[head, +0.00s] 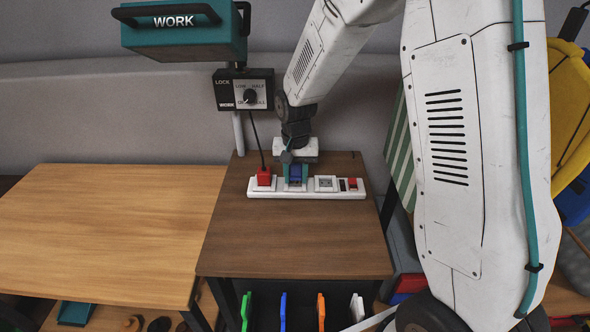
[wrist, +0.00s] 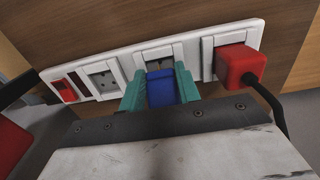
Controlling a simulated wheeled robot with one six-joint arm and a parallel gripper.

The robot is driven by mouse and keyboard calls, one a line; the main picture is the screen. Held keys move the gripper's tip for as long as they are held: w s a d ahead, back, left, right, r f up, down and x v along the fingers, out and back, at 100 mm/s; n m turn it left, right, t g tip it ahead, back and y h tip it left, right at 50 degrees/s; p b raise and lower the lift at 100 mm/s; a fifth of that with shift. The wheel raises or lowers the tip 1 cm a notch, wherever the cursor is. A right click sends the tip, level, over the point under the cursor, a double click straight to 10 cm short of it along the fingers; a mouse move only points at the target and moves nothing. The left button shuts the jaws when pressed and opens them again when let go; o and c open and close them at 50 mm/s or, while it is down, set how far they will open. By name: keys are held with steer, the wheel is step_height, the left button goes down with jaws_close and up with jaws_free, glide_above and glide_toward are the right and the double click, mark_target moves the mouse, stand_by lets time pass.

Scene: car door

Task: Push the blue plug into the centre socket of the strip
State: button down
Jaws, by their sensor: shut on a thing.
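A white socket strip (head: 340,195) lies on the dark brown table; it also shows in the wrist view (wrist: 130,69). The blue plug (head: 295,172) is between the teal fingers of my gripper (head: 295,177), over the centre socket (wrist: 159,64). In the wrist view my gripper (wrist: 160,92) is shut on the blue plug (wrist: 162,88). Part of the centre socket's face shows beyond the plug; the plug hides the rest. I cannot tell whether the plug's pins touch or enter the socket.
A red plug (head: 264,177) with a black cord sits in the socket beside the centre one. The third socket (head: 326,184) is empty, with a red switch (head: 352,184) beyond it. A control box (head: 244,90) stands behind. The light wooden table (head: 110,220) is clear.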

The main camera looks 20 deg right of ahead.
mark_target(295, 174)
steer(key=shift+w+f, duration=0.2)
steer(key=shift+f, duration=0.15)
stand_by(0.3)
steer(key=c, duration=0.9)
jaws_free()
steer(key=shift+s+d+f, duration=0.1)
steer(key=shift+d, duration=0.05)
steer(key=shift+d+r, duration=0.15)
steer(key=shift+r, duration=0.2)
steer(key=r, duration=0.7)
steer(key=shift+a+r, duration=0.3)
steer(key=shift+a, duration=0.05)
